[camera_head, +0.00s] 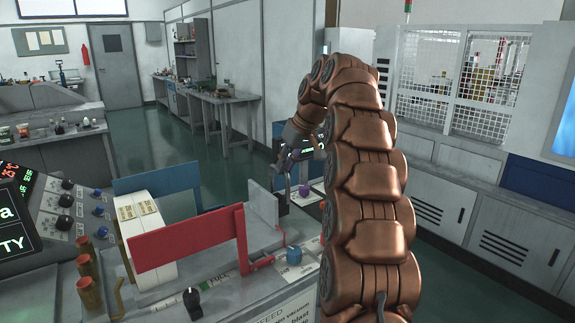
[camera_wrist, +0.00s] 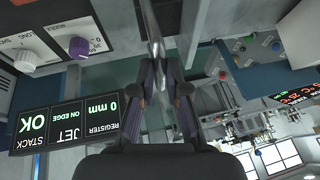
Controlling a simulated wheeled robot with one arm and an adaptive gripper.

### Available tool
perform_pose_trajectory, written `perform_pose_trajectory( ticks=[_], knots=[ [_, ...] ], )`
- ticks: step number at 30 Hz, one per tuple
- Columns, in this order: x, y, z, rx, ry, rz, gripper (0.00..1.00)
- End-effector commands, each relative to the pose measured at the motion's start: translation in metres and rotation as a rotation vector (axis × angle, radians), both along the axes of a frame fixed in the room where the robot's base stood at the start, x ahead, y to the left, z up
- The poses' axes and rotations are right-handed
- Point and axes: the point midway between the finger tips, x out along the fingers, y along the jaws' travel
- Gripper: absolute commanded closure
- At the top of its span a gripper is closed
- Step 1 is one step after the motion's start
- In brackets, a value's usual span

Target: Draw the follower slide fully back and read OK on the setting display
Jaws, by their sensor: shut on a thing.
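My gripper (camera_wrist: 166,85) points down in the wrist view, with both fingers closed in on a narrow grey metal piece (camera_wrist: 153,30) that runs between them. This piece seems to be part of the follower slide; most of it is hidden. In the head view my gripper (camera_head: 290,180) is at the far end of the machine bed, beside an upright grey plate (camera_head: 263,206). The setting display (camera_wrist: 68,122) appears upside down at the lower left of the wrist view. It reads REGISTER 0 mm, JET ON EDGE, STACK OK, in green and white.
A red guard (camera_head: 188,240) and a blue guard (camera_head: 158,184) flank white stacks (camera_head: 140,225) on the machine. A blue knob (camera_head: 294,255) and a black knob (camera_head: 192,302) stand on the near surface. A purple knob (camera_wrist: 78,46) is near the display. My arm hides much of the right side.

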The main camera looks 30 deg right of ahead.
Motion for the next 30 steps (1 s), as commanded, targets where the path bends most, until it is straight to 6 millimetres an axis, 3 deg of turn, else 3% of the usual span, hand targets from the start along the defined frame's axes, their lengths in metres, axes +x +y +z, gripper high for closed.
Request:
perform_pose_trajectory(
  ticks=[3, 4, 11, 22, 30],
  knots=[
    [0.001, -0.005, 0.003, -0.007, -0.013, -0.01, 1.0],
    [0.001, -0.005, 0.003, -0.006, -0.013, -0.011, 0.84],
    [0.001, -0.003, 0.002, -0.005, -0.009, -0.007, 0.61],
    [0.001, -0.001, 0.003, -0.003, -0.007, -0.003, 0.61],
    [-0.004, -0.005, 0.016, -0.003, -0.007, -0.004, 0.61]
  ],
)
